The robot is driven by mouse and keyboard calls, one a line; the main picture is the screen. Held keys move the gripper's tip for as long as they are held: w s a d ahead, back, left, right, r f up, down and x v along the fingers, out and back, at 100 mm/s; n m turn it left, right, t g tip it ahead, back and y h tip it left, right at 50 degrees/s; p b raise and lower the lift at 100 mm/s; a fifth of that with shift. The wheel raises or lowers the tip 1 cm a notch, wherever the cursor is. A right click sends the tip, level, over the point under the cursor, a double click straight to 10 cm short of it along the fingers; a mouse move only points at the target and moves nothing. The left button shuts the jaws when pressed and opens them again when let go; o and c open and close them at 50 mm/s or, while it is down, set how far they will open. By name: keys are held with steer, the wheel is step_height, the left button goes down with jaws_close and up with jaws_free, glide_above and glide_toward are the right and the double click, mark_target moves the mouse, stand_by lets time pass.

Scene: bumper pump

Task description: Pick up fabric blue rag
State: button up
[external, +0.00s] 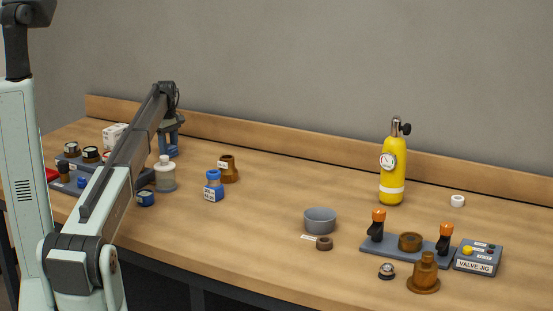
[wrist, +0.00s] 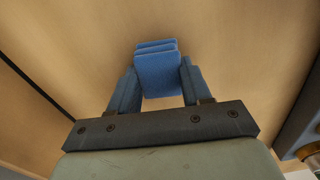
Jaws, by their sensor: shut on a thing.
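The blue fabric rag (wrist: 157,72) is a folded stack of layers, seen in the wrist view between my two fingers. My gripper (wrist: 158,82) is shut on it, one finger against each side. In the external view my gripper (external: 171,147) points down over the back left of the bench, behind the clear bottle. The rag is hard to tell apart from the fingers there. Whether it touches the bench or hangs just above it, I cannot tell.
A clear bottle (external: 165,174) stands close in front of my gripper. A white box (external: 115,136) and a dark tray (external: 72,184) with jars lie to the left. A blue-capped bottle (external: 213,186) and brown fitting (external: 228,169) stand right. Bench between these and the yellow cylinder (external: 393,170) is clear.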

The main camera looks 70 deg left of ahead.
steer(key=shift+c, duration=0.8)
